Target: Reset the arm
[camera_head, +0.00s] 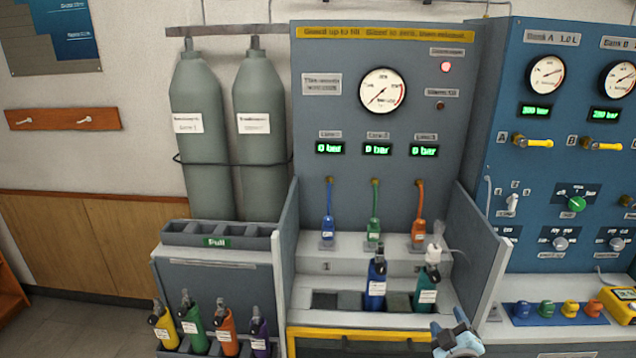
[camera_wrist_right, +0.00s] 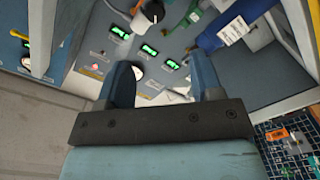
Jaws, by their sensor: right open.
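My right gripper (camera_head: 455,335) is at the bottom edge of the head view, in front of the testbench (camera_head: 350,340) and below the green cylinder with a pale top (camera_head: 427,288). In the right wrist view its two blue fingers (camera_wrist_right: 163,82) are apart, with nothing between them but the bench panel behind. A blue cylinder (camera_head: 376,290) stands beside the green one in the bench recess; a blue cylinder also shows in the right wrist view (camera_wrist_right: 222,33). My left gripper is not in view.
Grey side walls (camera_head: 478,250) flank the bench recess. Several coloured cylinders (camera_head: 193,328) stand in a rack at lower left, below an empty tray marked Full (camera_head: 216,241). Blue, green and orange hoses (camera_head: 374,215) hang on the panel. A blue control cabinet (camera_head: 560,90) stands at right.

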